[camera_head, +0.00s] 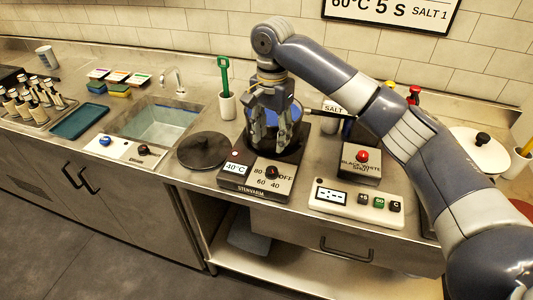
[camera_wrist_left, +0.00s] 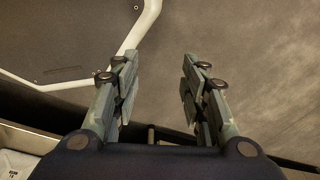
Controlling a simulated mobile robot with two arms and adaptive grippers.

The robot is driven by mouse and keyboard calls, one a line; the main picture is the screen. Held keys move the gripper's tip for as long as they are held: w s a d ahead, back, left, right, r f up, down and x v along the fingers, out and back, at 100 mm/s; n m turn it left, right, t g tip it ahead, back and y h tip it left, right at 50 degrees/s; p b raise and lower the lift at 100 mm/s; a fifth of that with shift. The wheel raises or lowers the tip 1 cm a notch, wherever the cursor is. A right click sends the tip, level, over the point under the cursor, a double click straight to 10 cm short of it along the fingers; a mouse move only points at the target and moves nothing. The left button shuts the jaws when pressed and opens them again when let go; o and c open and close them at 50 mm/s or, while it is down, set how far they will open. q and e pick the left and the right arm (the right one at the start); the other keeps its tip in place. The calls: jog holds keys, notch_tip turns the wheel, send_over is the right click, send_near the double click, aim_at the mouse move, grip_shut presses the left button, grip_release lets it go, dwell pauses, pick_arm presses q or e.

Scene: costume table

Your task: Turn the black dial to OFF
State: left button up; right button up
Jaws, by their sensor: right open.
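The black dial (camera_head: 271,172) sits on the sloped front of the warmer unit (camera_head: 243,192), with 80, 60, 40 and OFF printed around it. Which mark the dial points to is too small to tell. A display on the unit reads 40°C. My right gripper (camera_head: 270,146) points down, open, with its fingers over the unit just behind the dial. It appears apart from the dial and in front of a pot with blue contents (camera_head: 292,125). My left gripper (camera_wrist_left: 159,68) shows only in the left wrist view, open and empty, away from the dial.
A black lid (camera_head: 204,150) lies left of the warmer. A box with a red button (camera_head: 362,157) and a white timer panel (camera_head: 356,206) stand to the right. A green-handled tool stands in a white cup (camera_head: 227,104). A sink (camera_head: 155,121) is at left.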

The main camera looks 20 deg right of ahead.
jog(key=p, duration=0.1)
send_over(272, 169)
jog(key=f, duration=0.4)
jog(key=shift+s+f, duration=0.25)
jog(key=shift+f, duration=0.15)
jog(key=f, duration=0.3)
jog(key=shift+w+f+p, duration=0.1)
jog(key=shift+w+p, duration=0.2)
jog(key=shift+f, duration=0.95)
jog(key=c, duration=0.4)
pick_arm(q)
jog(key=shift+g, duration=0.4)
jog(key=s, duration=0.1)
jog(key=s+r, duration=0.1)
jog(key=s, duration=0.3)
jog(key=shift+s+a+r, duration=0.15)
jog(key=shift+s+r, duration=0.1)
jog(key=shift+r, duration=0.1)
pick_arm(e)
jog(key=c, duration=0.7)
